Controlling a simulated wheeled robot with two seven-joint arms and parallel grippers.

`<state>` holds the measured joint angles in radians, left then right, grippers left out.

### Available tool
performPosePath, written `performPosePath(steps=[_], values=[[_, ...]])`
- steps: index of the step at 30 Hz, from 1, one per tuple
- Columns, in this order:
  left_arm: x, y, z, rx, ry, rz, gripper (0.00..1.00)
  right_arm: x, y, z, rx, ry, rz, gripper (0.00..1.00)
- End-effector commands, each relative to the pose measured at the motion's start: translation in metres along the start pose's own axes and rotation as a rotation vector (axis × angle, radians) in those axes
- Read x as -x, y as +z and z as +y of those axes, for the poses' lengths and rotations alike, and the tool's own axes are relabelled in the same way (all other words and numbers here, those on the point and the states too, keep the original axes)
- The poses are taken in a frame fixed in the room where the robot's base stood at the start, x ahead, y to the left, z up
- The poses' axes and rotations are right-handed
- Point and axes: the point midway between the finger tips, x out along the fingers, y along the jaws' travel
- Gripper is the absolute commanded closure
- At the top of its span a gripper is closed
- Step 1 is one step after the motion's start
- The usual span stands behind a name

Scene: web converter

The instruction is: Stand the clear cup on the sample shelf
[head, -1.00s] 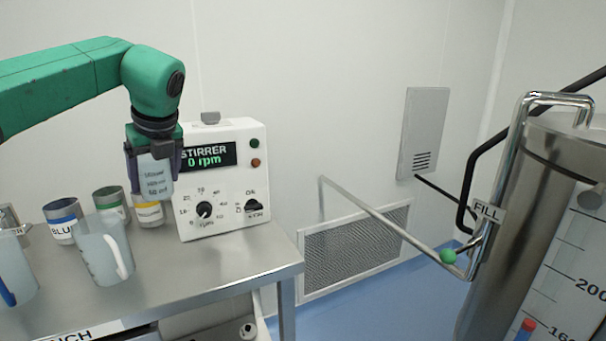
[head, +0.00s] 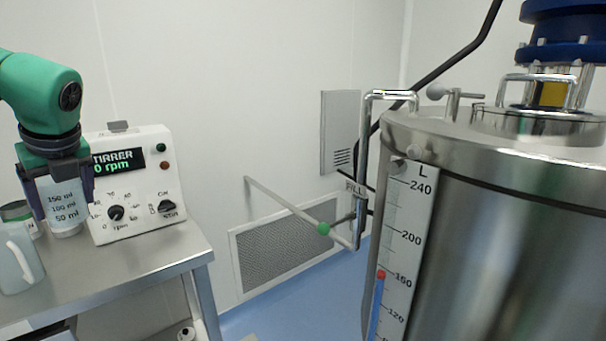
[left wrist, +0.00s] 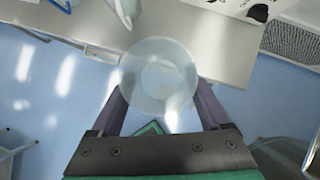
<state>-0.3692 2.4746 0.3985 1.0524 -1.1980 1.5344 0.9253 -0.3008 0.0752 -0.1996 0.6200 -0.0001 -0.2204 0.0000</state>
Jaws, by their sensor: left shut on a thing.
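The clear cup (head: 66,205), marked with ml lines, is upright between the fingers of my left gripper (head: 58,190) at the left of the head view. The gripper is shut on it. In the left wrist view the cup (left wrist: 158,78) shows as a round, see-through shape between the dark fingers of the gripper (left wrist: 160,100), with the bench edge and blue floor behind it. My right gripper is not in view. I cannot make out the sample shelf in these frames.
The steel bench (head: 130,270) carries a white stirrer box (head: 135,185) and a pale jug (head: 18,260). A large steel tank (head: 490,230) with a fill pipe (head: 362,150) fills the right. A thin rail (head: 285,205) reaches from the wall. Blue floor lies between bench and tank.

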Motion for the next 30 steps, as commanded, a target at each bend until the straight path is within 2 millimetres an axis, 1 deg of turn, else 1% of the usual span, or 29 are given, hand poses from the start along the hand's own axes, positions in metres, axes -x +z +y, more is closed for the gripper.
performPosePath(steps=[1,5,9,16,21,24,26,30], values=[[-0.002,0.004,0.009,-0.001,-0.004,0.003,0.74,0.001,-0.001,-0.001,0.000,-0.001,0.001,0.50],[-0.010,0.013,0.032,-0.021,-0.017,0.002,0.74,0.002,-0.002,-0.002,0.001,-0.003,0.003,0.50],[-0.021,0.022,0.062,-0.053,-0.038,0.002,0.74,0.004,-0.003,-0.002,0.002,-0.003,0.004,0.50],[-0.047,0.028,0.112,-0.131,-0.087,0.003,0.74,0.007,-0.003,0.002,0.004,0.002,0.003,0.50],[-0.072,0.022,0.146,-0.219,-0.139,0.001,0.74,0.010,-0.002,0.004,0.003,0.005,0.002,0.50],[-0.084,0.018,0.162,-0.270,-0.166,-0.003,0.74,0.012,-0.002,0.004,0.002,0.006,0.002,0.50],[-0.093,0.013,0.171,-0.306,-0.183,-0.003,0.74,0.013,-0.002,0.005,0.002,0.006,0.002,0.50],[-0.117,-0.002,0.192,-0.407,-0.235,-0.002,0.74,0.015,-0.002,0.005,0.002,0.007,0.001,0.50]])
